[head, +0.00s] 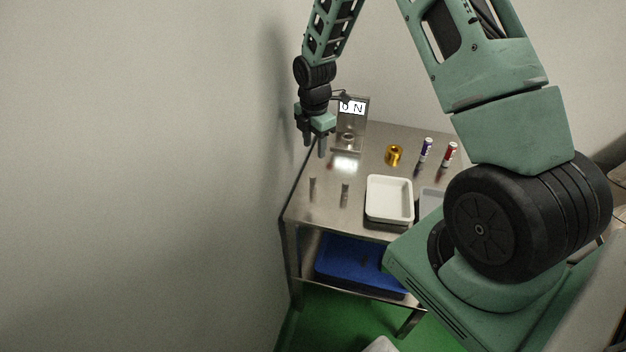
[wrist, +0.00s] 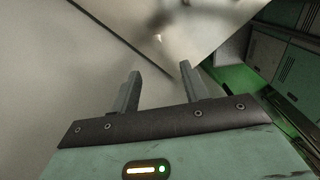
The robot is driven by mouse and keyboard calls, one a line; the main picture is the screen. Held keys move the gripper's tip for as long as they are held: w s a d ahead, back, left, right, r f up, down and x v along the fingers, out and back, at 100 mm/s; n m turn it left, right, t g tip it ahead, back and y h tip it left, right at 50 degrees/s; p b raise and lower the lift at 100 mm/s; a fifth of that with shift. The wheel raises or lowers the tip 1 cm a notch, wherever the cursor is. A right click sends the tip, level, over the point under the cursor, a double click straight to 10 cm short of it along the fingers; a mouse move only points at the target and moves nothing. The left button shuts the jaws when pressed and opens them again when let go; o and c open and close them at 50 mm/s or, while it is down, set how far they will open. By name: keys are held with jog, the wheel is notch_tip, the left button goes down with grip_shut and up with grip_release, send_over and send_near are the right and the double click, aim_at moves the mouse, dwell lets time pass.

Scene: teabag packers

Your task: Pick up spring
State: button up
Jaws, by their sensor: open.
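My gripper (head: 315,149) is open and empty, above the left part of the metal table (head: 372,143). Its two fingers also show in the wrist view (wrist: 160,78), with nothing between them. I cannot make out a clear spring in either view. A small gold ring-like piece (head: 394,155) stands on the table right of my gripper; its coils, if any, are too small to tell. Two small grey upright shapes show at the table's front left; I cannot tell whether they are objects or reflections. The wrist view shows only a bare corner of the table (wrist: 205,18).
A purple tube (head: 425,150) and a red tube (head: 449,154) stand at right. A white tray (head: 389,216) sits in front, a blue bin (head: 340,274) below. A wall is close on the left.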

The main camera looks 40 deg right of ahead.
aim_at(313, 175)
notch_tip(313, 175, down, 10)
jog(key=p, duration=0.2)
jog(key=shift+r+p, duration=0.1)
jog(key=shift+p, duration=0.3)
jog(key=shift+w+f+p, duration=0.2)
jog(key=shift+f+p, duration=0.55)
jog(key=shift+f, duration=0.6)
jog(key=shift+w+f+p, duration=0.2)
jog(key=shift+f+p, duration=0.5)
jog(key=shift+f, duration=0.6)
grip_shut()
